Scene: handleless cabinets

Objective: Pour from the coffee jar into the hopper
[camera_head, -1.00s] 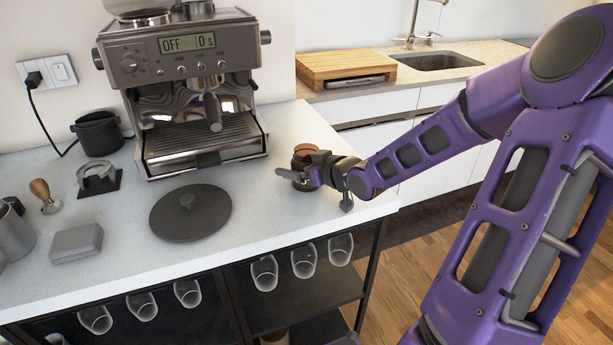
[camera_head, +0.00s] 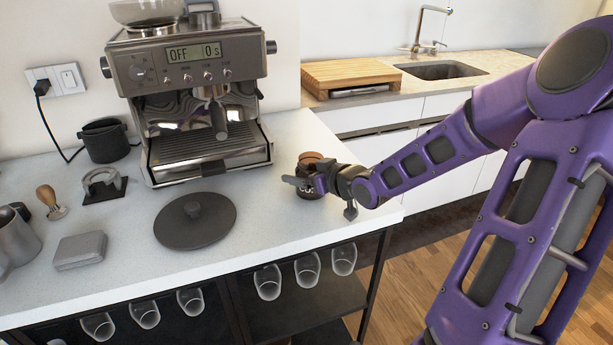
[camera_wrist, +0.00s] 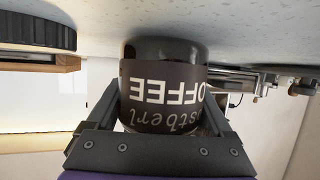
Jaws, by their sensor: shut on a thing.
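The coffee jar (camera_head: 309,160) is dark with a brown top and stands at the right end of the white counter, right of the espresso machine. My gripper (camera_head: 308,185) is shut around it from the front right. In the wrist view the jar (camera_wrist: 165,85) sits between both fingers of my gripper (camera_wrist: 163,118), with its "COFFEE" label upside down in the picture. The jar looks upright and on or very near the counter; I cannot tell if it touches. The hopper (camera_head: 147,12) is the clear bowl on top of the espresso machine (camera_head: 190,75), cut by the top edge.
A round dark lid (camera_head: 195,228) lies on the counter (camera_head: 130,205) in front of the machine. A grey box (camera_head: 80,250), tamper (camera_head: 50,202) and metal pitcher (camera_head: 15,238) are at the left. Glasses (camera_head: 268,282) hang below. A sink (camera_head: 440,70) is behind.

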